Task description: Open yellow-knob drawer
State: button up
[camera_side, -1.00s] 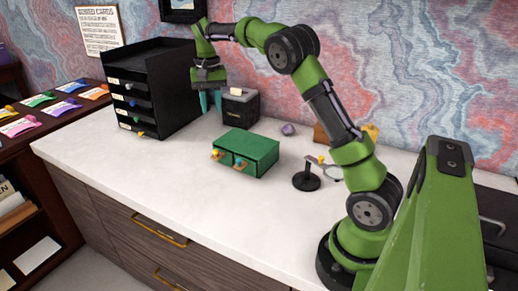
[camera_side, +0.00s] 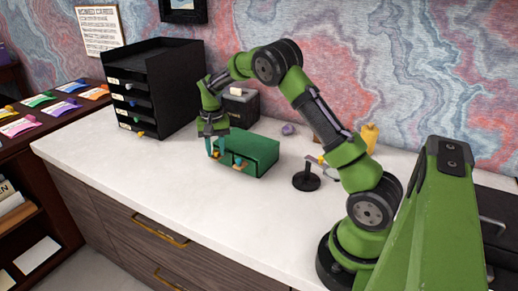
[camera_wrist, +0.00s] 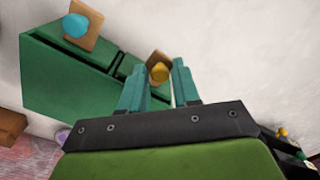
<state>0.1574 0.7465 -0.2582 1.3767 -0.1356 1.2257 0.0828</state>
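A green box (camera_side: 255,148) with two small drawers in its front stands on the white counter. In the wrist view, a yellow knob (camera_wrist: 158,73) on a brown plate marks one drawer, and a blue knob (camera_wrist: 77,25) on a similar plate marks the other. Both drawers look closed. My gripper (camera_side: 215,154) points down at the box's left front end. In the wrist view, its teal fingers (camera_wrist: 158,66) stand open on either side of the yellow knob, with small gaps showing. Whether they reach low enough to surround it is hard to tell.
A black drawer tower (camera_side: 160,90) with coloured knobs stands at the back left. A dark box (camera_side: 241,105) is behind the green box. A black-based stand (camera_side: 306,180) is to its right. The counter in front of the green box is clear.

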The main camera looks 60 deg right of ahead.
grip_shut()
jog(key=shift+a, duration=0.1)
jog(key=a, duration=0.5)
jog(key=w+a, duration=0.1)
jog(key=a, duration=0.2)
grip_release()
jog(key=shift+s, duration=0.1)
